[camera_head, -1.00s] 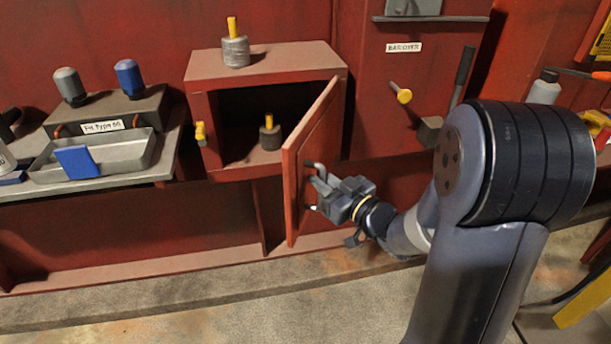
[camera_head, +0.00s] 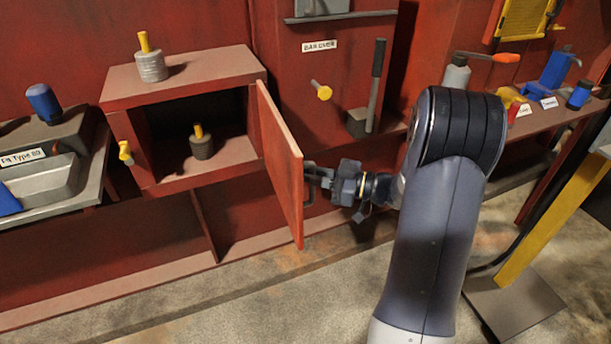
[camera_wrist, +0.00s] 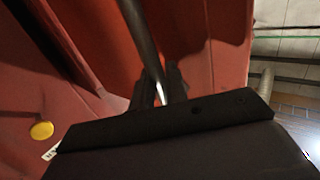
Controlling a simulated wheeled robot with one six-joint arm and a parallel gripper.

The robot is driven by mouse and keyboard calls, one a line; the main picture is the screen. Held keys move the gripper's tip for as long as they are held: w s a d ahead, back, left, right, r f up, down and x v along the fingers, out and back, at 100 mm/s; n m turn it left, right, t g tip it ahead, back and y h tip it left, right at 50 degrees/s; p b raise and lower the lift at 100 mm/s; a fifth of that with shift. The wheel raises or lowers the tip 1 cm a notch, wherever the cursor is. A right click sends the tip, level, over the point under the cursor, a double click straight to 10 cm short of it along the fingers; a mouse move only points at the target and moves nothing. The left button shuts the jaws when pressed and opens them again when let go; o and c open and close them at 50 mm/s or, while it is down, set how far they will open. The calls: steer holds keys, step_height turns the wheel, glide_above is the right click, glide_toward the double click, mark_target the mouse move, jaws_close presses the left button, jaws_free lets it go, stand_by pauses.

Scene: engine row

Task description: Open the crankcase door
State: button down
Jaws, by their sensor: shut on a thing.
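The crankcase door (camera_head: 281,165) is a red panel hinged at the right side of a red box (camera_head: 128,140). It stands wide open, swung out toward me, and the box's dark inside shows. My gripper (camera_head: 318,181) is at the door's outer face, shut on the dark bar handle (camera_head: 309,172). In the wrist view the handle (camera_wrist: 138,30) runs down between the two fingers (camera_wrist: 158,90), with the red door (camera_wrist: 195,45) behind it. The handle's far end is hard to make out.
A grey cylinder with a yellow top (camera_head: 202,143) stands inside the box, and a similar one (camera_head: 151,62) stands on top. A yellow latch knob (camera_head: 126,152) is on the box's left front. A lever (camera_head: 377,85) and yellow knob (camera_head: 322,91) are right of the door.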

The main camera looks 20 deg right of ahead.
steer(key=shift+w+d+r, duration=0.2)
steer(key=c, duration=1.5)
jaws_free()
steer(key=shift+a+f, duration=0.1)
steer(key=shift+f, duration=0.05)
steer(key=v, duration=1.1)
steer(key=shift+a, duration=0.1)
steer(key=x, duration=1)
steer(key=shift+w+a, duration=0.2)
steer(key=shift+a, duration=0.35)
